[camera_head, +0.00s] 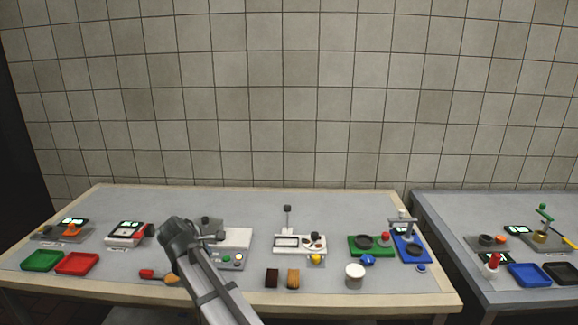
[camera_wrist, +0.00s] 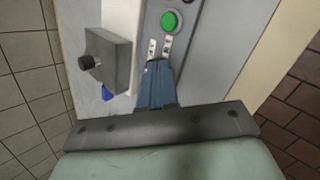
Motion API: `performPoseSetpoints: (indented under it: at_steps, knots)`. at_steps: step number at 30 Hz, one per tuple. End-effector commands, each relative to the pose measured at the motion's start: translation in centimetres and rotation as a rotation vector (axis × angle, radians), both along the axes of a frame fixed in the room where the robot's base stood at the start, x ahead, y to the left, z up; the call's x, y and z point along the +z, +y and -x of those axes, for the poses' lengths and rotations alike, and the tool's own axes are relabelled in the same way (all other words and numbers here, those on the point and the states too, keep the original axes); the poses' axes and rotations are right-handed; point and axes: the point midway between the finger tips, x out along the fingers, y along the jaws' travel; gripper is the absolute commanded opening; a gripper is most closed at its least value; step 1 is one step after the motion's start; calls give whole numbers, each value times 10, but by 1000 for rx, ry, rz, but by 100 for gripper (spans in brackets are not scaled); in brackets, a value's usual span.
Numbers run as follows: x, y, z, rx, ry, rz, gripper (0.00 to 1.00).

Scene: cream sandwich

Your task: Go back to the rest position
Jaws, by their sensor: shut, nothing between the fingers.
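My gripper (camera_head: 218,237) is over the left side of the white machine (camera_head: 238,240) on the long table. In the wrist view its blue-grey fingers (camera_wrist: 157,82) are together and empty. The fingertips point toward a green button (camera_wrist: 169,21) on the machine's panel. I cannot tell whether they touch the panel. My forearm hides part of the table left of the machine.
A grey block with a black knob (camera_wrist: 104,62) stands beside the fingers. A red-handled tool (camera_head: 150,274), green tray (camera_head: 42,261) and red tray (camera_head: 77,264) lie to the left. A white jar (camera_head: 355,275) and brown blocks (camera_head: 272,277) stand at the front.

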Motion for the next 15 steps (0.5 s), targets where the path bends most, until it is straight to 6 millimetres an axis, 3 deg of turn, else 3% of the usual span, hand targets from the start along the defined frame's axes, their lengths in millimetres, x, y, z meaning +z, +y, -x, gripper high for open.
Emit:
performPoseSetpoints:
  at_steps: [1,6,9,15]
  knots:
    - [-8,13,26,27,24,-82,0]
    - [-20,62,94,88,125,-369,0]
    - [-22,83,125,103,180,-500,0]
    - [-29,102,172,87,289,-699,0]
